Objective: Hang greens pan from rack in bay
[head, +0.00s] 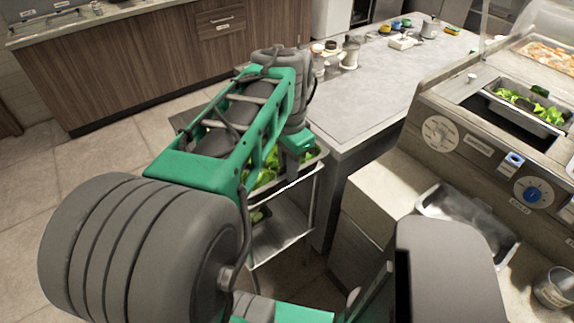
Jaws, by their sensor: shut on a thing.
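A metal pan of leafy greens (267,177) is at the top of a metal rack (284,222) left of the counter. My gripper (297,163) points down at the pan's right end and is shut on its rim; the fingertips are partly hidden. My green arm covers much of the pan, so I cannot tell whether it still rests on the rack.
An empty metal pan (466,223) lies on the lower ledge in front of the dial panel (480,160). A metal cup (554,288) stands at lower right. A grey worktop (375,105) with small items along its far side lies behind the rack. Tiled floor is open at left.

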